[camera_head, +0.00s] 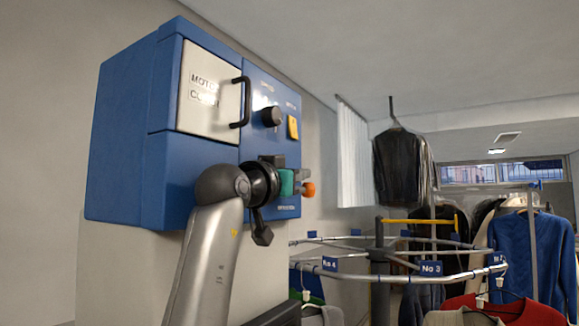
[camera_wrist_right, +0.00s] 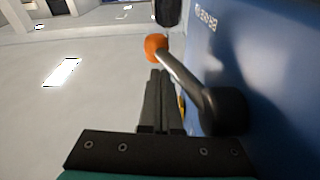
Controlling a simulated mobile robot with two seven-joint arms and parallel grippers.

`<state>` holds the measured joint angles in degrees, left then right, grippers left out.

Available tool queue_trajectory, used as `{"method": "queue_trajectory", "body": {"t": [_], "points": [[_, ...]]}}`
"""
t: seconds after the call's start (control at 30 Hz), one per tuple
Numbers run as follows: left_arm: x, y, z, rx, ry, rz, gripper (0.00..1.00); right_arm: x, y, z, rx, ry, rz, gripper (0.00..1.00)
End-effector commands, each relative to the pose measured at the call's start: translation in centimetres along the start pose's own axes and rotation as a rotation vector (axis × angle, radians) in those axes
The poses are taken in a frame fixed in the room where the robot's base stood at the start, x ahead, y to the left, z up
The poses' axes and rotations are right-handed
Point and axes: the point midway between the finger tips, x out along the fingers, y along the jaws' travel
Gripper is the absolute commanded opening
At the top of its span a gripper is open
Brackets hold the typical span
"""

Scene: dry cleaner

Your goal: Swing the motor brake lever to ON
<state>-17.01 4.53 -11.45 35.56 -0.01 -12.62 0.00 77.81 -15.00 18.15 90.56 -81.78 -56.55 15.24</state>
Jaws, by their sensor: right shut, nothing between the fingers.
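The motor brake lever has an orange ball end (camera_head: 308,189), which sticks out past my right gripper on the front of a blue control box. In the right wrist view its ball (camera_wrist_right: 156,43), grey shaft and black pivot show beside the blue panel. My right gripper (camera_head: 302,178) is shut and empty at the box's lower front. In the wrist view its fingers (camera_wrist_right: 157,76) are left of the lever's shaft, with the tips just below the ball. I cannot tell whether they touch. In the head view, my wrist and gripper hide the shaft and pivot. My left gripper is out of view.
The blue box (camera_head: 130,140) has a pale cover with a black handle (camera_head: 238,102). A black knob (camera_head: 272,117) and a yellow part (camera_head: 293,127) sit above the lever. To the right is a garment rail (camera_head: 400,278) with hanging clothes.

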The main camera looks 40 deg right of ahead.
Motion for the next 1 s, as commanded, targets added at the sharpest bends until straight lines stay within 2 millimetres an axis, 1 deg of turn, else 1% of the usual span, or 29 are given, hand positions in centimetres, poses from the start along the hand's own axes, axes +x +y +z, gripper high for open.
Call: {"method": "queue_trajectory", "body": {"t": [0.1, 0.17, 0.43, 0.77, 0.87, 1.0], "points": [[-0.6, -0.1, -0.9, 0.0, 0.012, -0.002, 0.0, -0.1, 0.5, -0.1, 0.003, -0.041, 0.005, 0.0], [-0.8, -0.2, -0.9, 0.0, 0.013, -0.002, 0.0, -0.1, 0.6, 0.0, 0.003, -0.056, 0.007, 0.0], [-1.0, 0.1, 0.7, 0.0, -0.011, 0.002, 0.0, -0.2, 0.8, 0.3, 0.003, -0.082, 0.011, 0.0], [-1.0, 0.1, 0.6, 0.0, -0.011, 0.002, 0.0, -0.2, 0.8, 0.3, 0.003, -0.081, 0.011, 0.0], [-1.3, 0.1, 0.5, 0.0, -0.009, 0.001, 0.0, 0.0, 0.8, 0.0, 0.003, -0.081, 0.012, 0.0], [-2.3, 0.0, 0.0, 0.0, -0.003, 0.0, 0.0, 0.6, 0.9, -0.9, 0.004, -0.081, 0.011, 0.0]]}}
